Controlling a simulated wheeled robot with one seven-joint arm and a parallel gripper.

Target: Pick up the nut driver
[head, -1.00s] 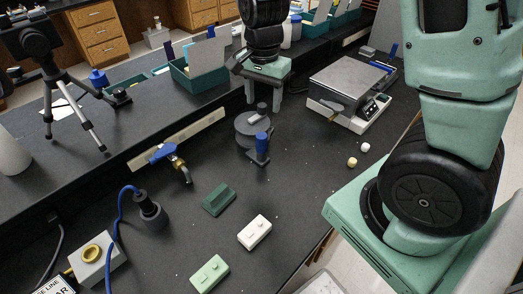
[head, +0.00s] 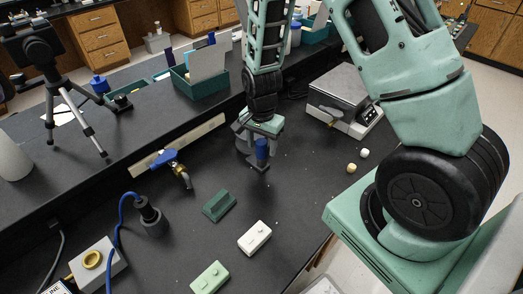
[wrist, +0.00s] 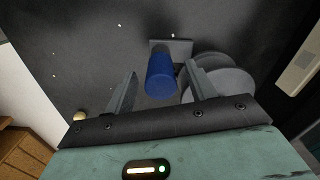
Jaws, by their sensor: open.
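The nut driver has a blue handle (head: 262,151) and stands upright in a small grey holder (head: 257,164) on the black bench. In the wrist view the blue handle (wrist: 161,78) shows between the two fingers, with the grey holder (wrist: 178,46) behind it. My gripper (wrist: 162,72) is open, with one finger on each side of the handle and a visible gap on the left. The right finger looks close to the handle; I cannot tell if it touches. In the head view my gripper (head: 257,139) is right over the handle and hides its top.
A grey round stacked object (wrist: 226,78) stands just beside the right finger. A balance (head: 343,100) is at the back right. A blue-handled tap (head: 170,161), a dark green block (head: 219,205) and a white block (head: 254,238) are nearer. Two small knobs (head: 351,168) (head: 364,153) lie to the right.

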